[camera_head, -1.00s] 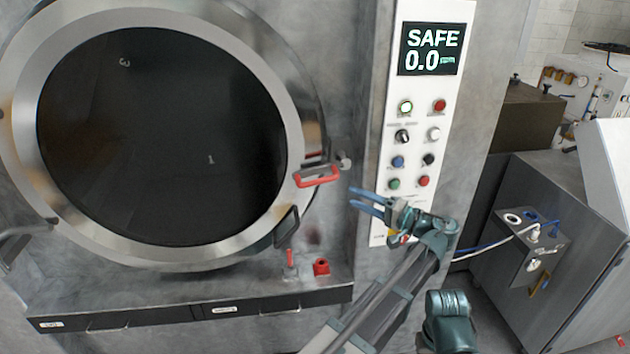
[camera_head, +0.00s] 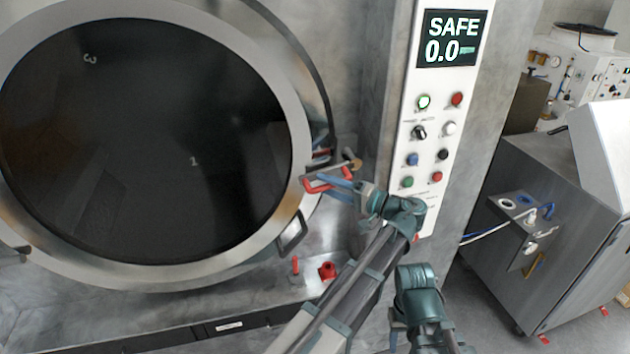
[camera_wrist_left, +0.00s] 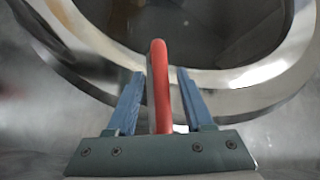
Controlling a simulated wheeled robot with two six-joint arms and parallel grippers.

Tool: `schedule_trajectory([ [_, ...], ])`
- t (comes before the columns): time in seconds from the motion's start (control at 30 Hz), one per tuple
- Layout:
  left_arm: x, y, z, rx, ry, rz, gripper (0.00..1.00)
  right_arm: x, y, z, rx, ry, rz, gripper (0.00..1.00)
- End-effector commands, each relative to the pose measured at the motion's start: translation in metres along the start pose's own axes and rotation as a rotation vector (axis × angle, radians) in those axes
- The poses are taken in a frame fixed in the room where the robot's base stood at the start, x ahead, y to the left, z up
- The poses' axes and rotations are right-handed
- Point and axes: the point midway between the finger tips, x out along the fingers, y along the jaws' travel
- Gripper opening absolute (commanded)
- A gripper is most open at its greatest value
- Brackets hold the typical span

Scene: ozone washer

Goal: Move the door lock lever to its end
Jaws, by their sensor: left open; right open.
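The door lock lever is a red-handled bar (camera_head: 312,185) at the right rim of the round washer door (camera_head: 303,130). My left gripper (camera_head: 332,182) is at the lever, its blue fingers overlapping the red handle. In the left wrist view the red handle (camera_wrist_left: 158,80) stands between the two open fingers (camera_wrist_left: 160,100), with a gap visible on both sides. The fingers hide part of the handle in the head view. My right gripper (camera_head: 397,328) is low in the head view, away from the lever, and its fingers are hard to make out.
A white control panel (camera_head: 432,150) with buttons and a SAFE display (camera_head: 451,38) stands right of the lever. A door handle (camera_head: 291,236) is below it. Small red parts (camera_head: 327,271) sit on the ledge. A grey cabinet (camera_head: 555,190) is at the right.

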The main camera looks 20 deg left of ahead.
Motion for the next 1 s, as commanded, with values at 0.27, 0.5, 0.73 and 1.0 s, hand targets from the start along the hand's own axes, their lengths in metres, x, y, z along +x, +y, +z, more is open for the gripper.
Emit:
schedule_trajectory([
  [0.27,-0.0004,-0.0001,0.0001,0.000,0.000,0.000,0.50,0.0000,0.0002,0.0003,0.000,0.000,0.000,0.52],
  [0.5,-0.0002,0.0000,0.0002,0.000,0.000,0.000,0.07,0.0000,0.0001,0.0002,0.000,0.000,0.000,0.52],
  [0.73,-0.0003,0.0001,0.0001,0.000,0.000,0.000,0.00,0.0000,0.0001,0.0002,0.000,0.000,0.000,0.52],
  [1.0,-0.0004,0.0002,0.0002,0.000,0.000,0.001,0.00,0.0001,0.0001,0.0002,0.000,0.000,0.000,0.52],
])
